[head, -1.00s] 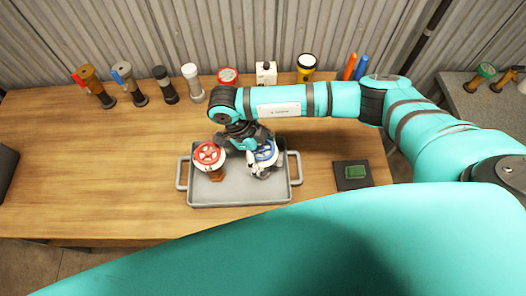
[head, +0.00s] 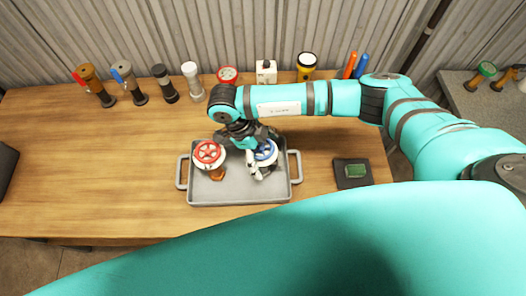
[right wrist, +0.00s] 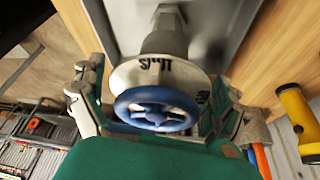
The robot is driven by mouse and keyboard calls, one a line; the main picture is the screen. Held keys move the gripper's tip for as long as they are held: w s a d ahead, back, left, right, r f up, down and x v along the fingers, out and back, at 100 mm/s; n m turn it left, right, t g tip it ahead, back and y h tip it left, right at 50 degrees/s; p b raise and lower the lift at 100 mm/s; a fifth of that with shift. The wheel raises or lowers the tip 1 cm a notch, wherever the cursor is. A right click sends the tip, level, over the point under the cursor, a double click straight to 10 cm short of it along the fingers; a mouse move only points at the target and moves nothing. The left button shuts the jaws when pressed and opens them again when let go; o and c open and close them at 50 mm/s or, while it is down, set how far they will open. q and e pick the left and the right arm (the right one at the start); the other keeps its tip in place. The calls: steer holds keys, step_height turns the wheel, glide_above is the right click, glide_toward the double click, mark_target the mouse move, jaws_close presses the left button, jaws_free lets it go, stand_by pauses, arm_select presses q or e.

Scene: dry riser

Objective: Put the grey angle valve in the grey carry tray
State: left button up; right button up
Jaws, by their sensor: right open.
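The grey angle valve with a blue handwheel (head: 265,150) stands in the right half of the grey carry tray (head: 238,194). In the right wrist view its blue wheel (right wrist: 155,109), white marked disc and grey body (right wrist: 167,38) show over the tray floor (right wrist: 122,20). My right gripper (head: 252,137) is over the valve, partly hiding it in the head view. In the right wrist view the open fingers (right wrist: 160,105) stand on either side of the wheel and disc; contact is hard to tell. My left gripper is not in view.
A brown valve with a red wheel (head: 208,153) stands in the tray's left half. A black pad (head: 352,182) holds a green item.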

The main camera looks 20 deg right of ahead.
steer(key=shift+w+a+r+b, duration=0.15)
steer(key=shift+a+r+b, duration=0.05)
steer(key=shift+r+b, duration=0.2)
steer(key=b+v, duration=0.2)
steer(key=v, duration=0.8)
steer(key=shift+d, duration=0.1)
steer(key=shift+a+r, duration=0.2)
steer(key=shift+r, duration=0.4)
